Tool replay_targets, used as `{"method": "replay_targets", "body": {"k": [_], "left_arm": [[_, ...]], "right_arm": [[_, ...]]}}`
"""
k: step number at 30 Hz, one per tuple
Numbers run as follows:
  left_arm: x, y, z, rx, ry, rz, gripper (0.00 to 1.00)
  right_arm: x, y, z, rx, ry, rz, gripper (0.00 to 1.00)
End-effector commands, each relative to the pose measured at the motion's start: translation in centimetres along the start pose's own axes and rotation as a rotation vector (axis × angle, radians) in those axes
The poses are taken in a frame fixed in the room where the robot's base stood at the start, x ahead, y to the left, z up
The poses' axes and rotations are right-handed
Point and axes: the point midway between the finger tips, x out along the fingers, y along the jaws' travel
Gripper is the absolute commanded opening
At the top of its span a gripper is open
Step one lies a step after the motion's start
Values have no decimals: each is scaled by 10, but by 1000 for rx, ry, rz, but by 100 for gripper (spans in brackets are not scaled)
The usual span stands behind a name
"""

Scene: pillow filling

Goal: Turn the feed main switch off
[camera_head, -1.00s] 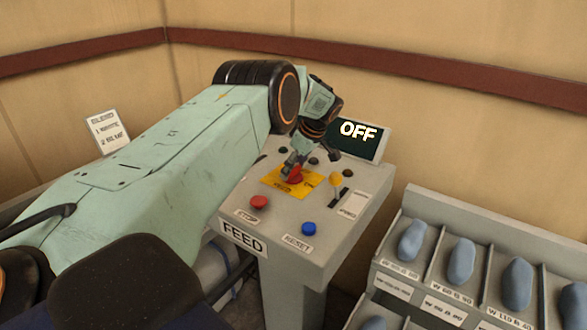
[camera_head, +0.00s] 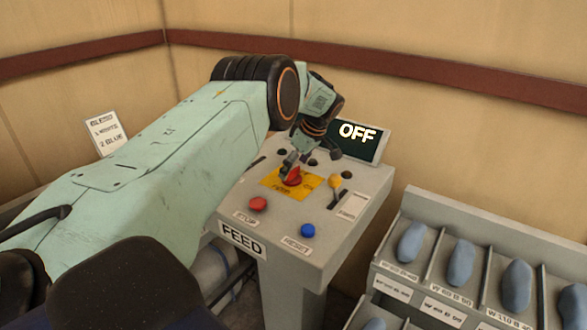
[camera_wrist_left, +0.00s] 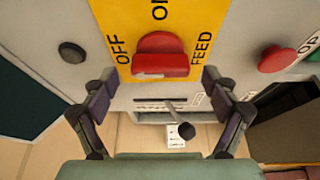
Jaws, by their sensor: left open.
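The feed main switch is a red rotary handle (camera_head: 292,178) on a yellow plate (camera_head: 312,186) of the grey FEED console. In the left wrist view the red handle (camera_wrist_left: 160,66) lies crosswise, with OFF printed at its left, ON above and FEED at its right. My left gripper (camera_head: 289,163) is over the switch. In the wrist view its two fingers (camera_wrist_left: 160,100) are open, one on each side below the handle, with a gap between them and it. A dark display (camera_head: 357,134) on the console reads OFF. My right gripper is not in view.
A dark-tipped lever (camera_wrist_left: 187,131) shows between the fingers. A bin rack (camera_head: 405,202) with blue pieces stands at the right.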

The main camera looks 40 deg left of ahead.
Motion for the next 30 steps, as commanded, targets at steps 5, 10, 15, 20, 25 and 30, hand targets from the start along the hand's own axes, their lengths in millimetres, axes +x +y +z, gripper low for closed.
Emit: {"method": "replay_targets", "body": {"k": [5, 10, 15, 20, 25, 30], "left_arm": [[-37, 1, 0, 2, 0, 5, 87], [-71, 1, 0, 1, 1, 3, 87], [-96, 0, 0, 1, 0, 1, 87], [-107, 0, 0, 1, 0, 0, 87], [-109, 0, 0, 1, 0, -1, 87], [-109, 0, 0, 1, 0, 0, 87]], "right_arm": [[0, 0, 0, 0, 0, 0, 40], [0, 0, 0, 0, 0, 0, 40], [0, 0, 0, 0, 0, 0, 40], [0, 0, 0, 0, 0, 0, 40], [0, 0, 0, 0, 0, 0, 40], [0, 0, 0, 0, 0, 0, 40]]}}
